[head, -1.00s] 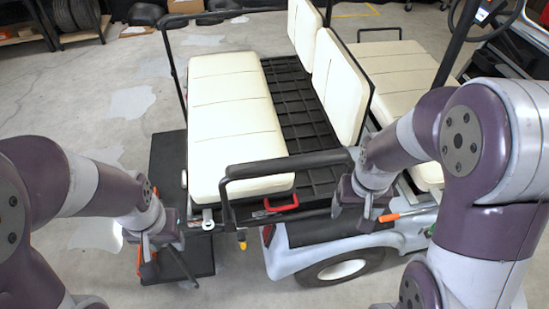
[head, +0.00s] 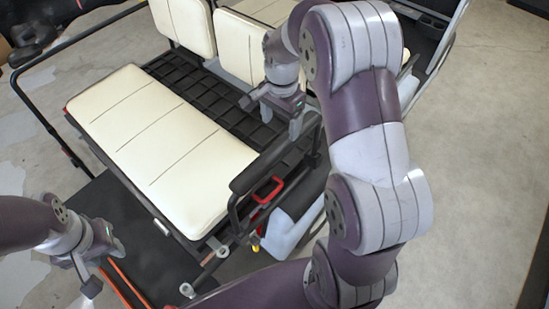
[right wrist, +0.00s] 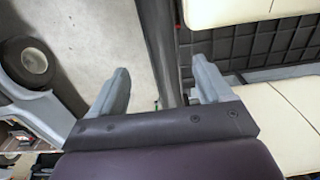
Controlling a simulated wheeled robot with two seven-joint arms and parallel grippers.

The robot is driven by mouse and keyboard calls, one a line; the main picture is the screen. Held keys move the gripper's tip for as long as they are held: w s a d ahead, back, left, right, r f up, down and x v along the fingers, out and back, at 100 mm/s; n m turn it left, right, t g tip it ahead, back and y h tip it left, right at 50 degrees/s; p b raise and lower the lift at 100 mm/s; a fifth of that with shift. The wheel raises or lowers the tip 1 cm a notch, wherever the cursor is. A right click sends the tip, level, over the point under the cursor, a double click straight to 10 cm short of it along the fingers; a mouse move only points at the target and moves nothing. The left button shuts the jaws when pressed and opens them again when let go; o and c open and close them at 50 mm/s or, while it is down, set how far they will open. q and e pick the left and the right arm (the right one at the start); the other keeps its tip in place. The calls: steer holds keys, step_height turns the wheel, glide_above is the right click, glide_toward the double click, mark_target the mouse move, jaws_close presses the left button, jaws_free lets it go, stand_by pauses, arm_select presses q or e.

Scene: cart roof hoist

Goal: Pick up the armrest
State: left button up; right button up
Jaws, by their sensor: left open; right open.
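The armrest (head: 262,166) is a long black padded bar on the cart's near side, beside the cream seat. It also shows as a dark bar in the right wrist view (right wrist: 160,48), running between the spread fingers. My right gripper (head: 272,117) is open and over the far part of the armrest. In the right wrist view its two grey fingers (right wrist: 160,72) stand on either side of the bar with gaps. Whether it touches the bar I cannot tell. My left gripper (head: 102,268) is open and empty at the lower left, away from the armrest.
The cream seat cushion (head: 155,138) lies left of the armrest, and cream backrests (head: 250,47) stand behind. A red handle (head: 268,191) sits just below the armrest. Free floor (head: 480,150) lies at right. A wheel (right wrist: 33,60) shows in the right wrist view.

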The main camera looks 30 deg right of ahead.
mark_target(279, 144)
steer(key=shift+s+d+f, duration=0.15)
steer(key=shift+d+f, duration=0.05)
steer(key=shift+f, duration=0.9)
steer(key=f, duration=0.3)
steer(key=a+f, duration=0.1)
steer(key=shift+w+f+p, duration=0.15)
steer(key=shift+w+p, duration=0.25)
steer(key=f, duration=0.1)
steer(key=f+p, duration=0.1)
steer(key=f, duration=0.3)
steer(key=shift+s+d, duration=0.15)
steer(key=shift+d, duration=0.2)
steer(key=shift+f, duration=0.25)
steer(key=shift+a, duration=0.2)
steer(key=shift+c, duration=0.6)
steer(key=shift+d+r, duration=0.1)
steer(key=c, duration=1)
jaws_close()
